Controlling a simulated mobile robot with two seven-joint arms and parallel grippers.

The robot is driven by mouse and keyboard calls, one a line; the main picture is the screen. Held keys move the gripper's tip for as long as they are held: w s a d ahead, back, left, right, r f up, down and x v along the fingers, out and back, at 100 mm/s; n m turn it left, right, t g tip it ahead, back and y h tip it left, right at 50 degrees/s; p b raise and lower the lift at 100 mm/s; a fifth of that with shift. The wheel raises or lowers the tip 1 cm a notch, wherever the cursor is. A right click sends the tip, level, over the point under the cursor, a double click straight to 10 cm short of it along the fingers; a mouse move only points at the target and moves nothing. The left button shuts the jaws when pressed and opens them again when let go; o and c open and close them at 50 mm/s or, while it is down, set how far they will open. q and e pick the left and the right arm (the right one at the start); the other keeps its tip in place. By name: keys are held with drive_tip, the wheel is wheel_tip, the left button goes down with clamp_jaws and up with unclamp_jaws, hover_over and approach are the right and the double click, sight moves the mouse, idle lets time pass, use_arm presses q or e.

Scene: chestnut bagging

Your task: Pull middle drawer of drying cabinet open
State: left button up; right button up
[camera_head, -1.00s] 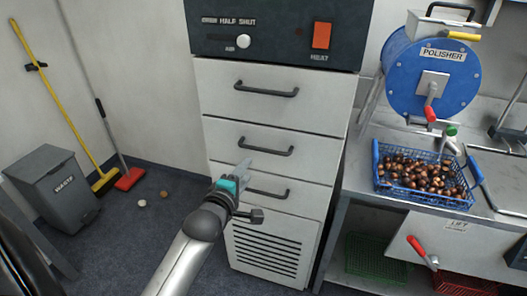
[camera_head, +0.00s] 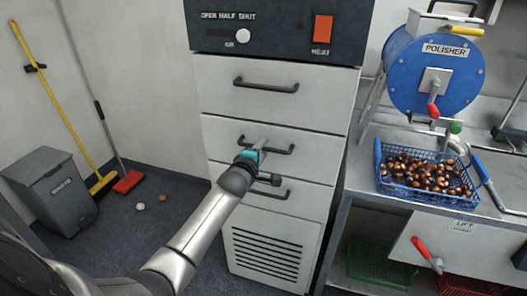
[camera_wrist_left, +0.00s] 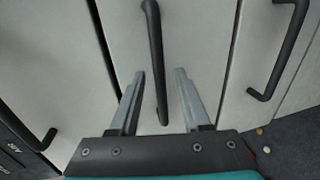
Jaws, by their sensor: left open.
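The drying cabinet stands in the middle of the head view with three drawers, all flush and closed. The middle drawer (camera_head: 225,133) has a dark bar handle (camera_head: 283,150). My left gripper (camera_head: 262,143) is in front of this drawer, at its handle. In the left wrist view the open fingers (camera_wrist_left: 160,80) lie on both sides of the handle bar (camera_wrist_left: 157,60), with a gap on each side. Whether the fingertips reach the drawer front cannot be told. My right gripper is not in view.
The top drawer (camera_head: 310,108) and bottom drawer (camera_head: 310,204) have similar handles. A steel bench to the right bears a blue crate (camera_head: 378,165) of chestnuts and a blue polisher (camera_head: 405,75). A waste bin (camera_head: 62,200), broom and red brush stand left. The floor before the cabinet is mostly clear.

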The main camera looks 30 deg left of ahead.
use_arm(q)
drive_tip(key=shift+w+a+f, duration=0.15)
drive_tip(key=shift+w+a, duration=0.05)
drive_tip(key=shift+w, duration=0.5)
drive_tip(key=shift+c, duration=0.4)
clamp_jaws()
idle(0.7)
